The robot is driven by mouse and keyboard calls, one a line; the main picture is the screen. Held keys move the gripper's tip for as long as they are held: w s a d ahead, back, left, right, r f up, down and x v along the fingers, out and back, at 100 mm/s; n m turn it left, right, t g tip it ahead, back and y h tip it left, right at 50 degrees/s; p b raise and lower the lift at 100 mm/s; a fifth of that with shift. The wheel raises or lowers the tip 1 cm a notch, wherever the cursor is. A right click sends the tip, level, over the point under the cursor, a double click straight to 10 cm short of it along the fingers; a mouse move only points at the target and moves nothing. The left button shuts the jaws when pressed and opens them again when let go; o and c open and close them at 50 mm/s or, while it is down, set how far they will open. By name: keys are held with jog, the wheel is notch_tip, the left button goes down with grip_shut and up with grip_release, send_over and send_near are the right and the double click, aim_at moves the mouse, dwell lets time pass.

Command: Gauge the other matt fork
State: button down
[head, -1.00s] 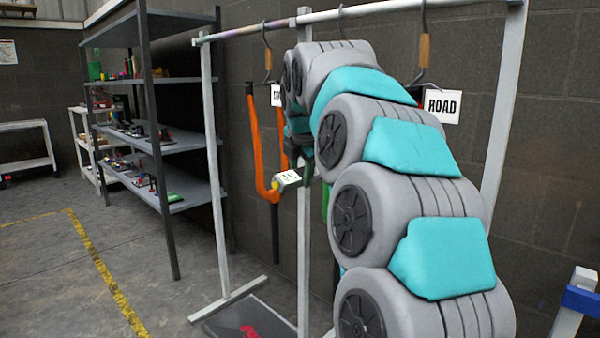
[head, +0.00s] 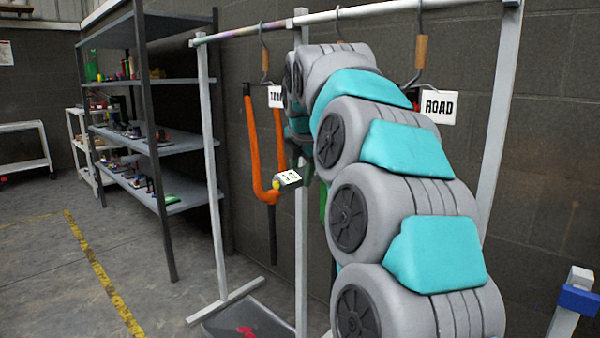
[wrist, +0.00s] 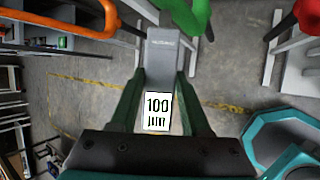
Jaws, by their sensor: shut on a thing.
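My gripper (wrist: 161,76) is shut on a grey gauge (wrist: 163,52) with a white display (wrist: 156,112) reading 100; the smaller line under it is too small to read. In the head view the gauge's white display (head: 289,177) and yellow tip are beside the lower crown of an orange fork (head: 255,150). I cannot tell whether the tip touches it. The fork hangs from a wooden-handled hook on the rail, and its legs also show in the wrist view (wrist: 60,22). My arm partly hides my gripper in the head view.
A green part (wrist: 192,15) and a red part (wrist: 308,14) hang to the right in the wrist view. Grey shelves (head: 160,145) stand left; the floor between is open.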

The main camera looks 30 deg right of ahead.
jog(key=shift+w+d, duration=0.15)
jog(key=shift+d, duration=0.3)
dwell(1.5)
dwell(0.6)
